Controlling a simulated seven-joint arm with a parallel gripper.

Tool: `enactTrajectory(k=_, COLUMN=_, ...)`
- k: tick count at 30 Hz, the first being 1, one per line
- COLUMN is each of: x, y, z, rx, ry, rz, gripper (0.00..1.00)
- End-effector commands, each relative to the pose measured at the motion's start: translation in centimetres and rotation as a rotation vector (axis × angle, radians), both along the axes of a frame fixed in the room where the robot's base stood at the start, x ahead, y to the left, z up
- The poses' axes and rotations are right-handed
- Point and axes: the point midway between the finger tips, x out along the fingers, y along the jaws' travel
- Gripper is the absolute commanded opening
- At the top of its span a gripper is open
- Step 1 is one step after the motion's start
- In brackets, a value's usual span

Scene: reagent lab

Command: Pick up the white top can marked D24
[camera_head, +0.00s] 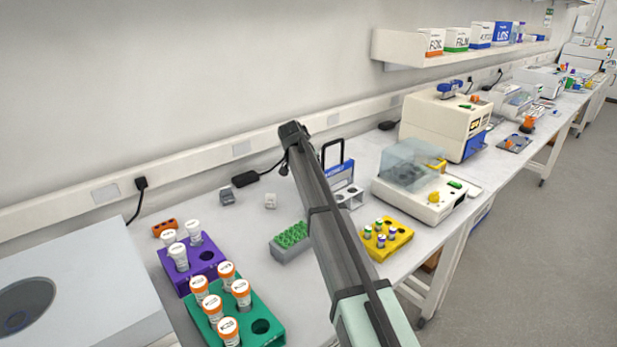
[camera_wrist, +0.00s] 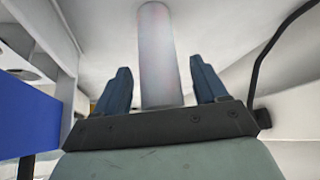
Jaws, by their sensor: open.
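In the wrist view my gripper (camera_wrist: 160,68) is open, with a dark blue finger on each side of a plain pale grey-white cylinder (camera_wrist: 158,45). Gaps show between the cylinder and both fingers. Its lower end is hidden by the gripper body, and no mark is readable on it. In the head view my arm crosses the middle of the bench, and the fingers cannot be made out. Several white-top cans (camera_head: 179,257) stand in the purple rack (camera_head: 207,262) at the left. Their labels are too small to read, so I cannot tell which is D24.
A green rack (camera_head: 262,310) with orange-top cans stands in front of the purple one. A grey rack with green tops (camera_head: 290,240), a blue and white rack (camera_head: 345,185) and a yellow rack (camera_head: 390,238) stand near my arm. A machine with a clear lid (camera_head: 415,165) is to the right.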

Motion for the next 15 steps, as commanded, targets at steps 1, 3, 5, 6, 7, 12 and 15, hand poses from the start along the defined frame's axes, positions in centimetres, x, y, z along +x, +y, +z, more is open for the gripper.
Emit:
enactTrajectory(k=1, x=0.4, y=-0.1, z=-0.7, rx=0.0, ry=0.002, rz=-0.001, gripper=0.72)
enactTrajectory(k=3, x=0.8, y=-0.3, z=-1.3, rx=-0.001, ry=0.002, rz=0.0, gripper=0.72)
enactTrajectory(k=5, x=1.0, y=-0.4, z=-1.6, rx=0.0, ry=0.001, rz=0.0, gripper=0.72)
enactTrajectory(k=6, x=1.0, y=-0.4, z=-1.7, rx=0.001, ry=0.0, rz=0.001, gripper=0.72)
enactTrajectory(k=7, x=1.1, y=-0.4, z=-1.7, rx=0.001, ry=0.0, rz=0.001, gripper=0.72)
enactTrajectory(k=12, x=1.0, y=-0.4, z=-1.7, rx=0.001, ry=0.0, rz=0.001, gripper=0.71)
enactTrajectory(k=15, x=1.0, y=-0.4, z=-1.7, rx=0.001, ry=0.0, rz=0.001, gripper=0.61)
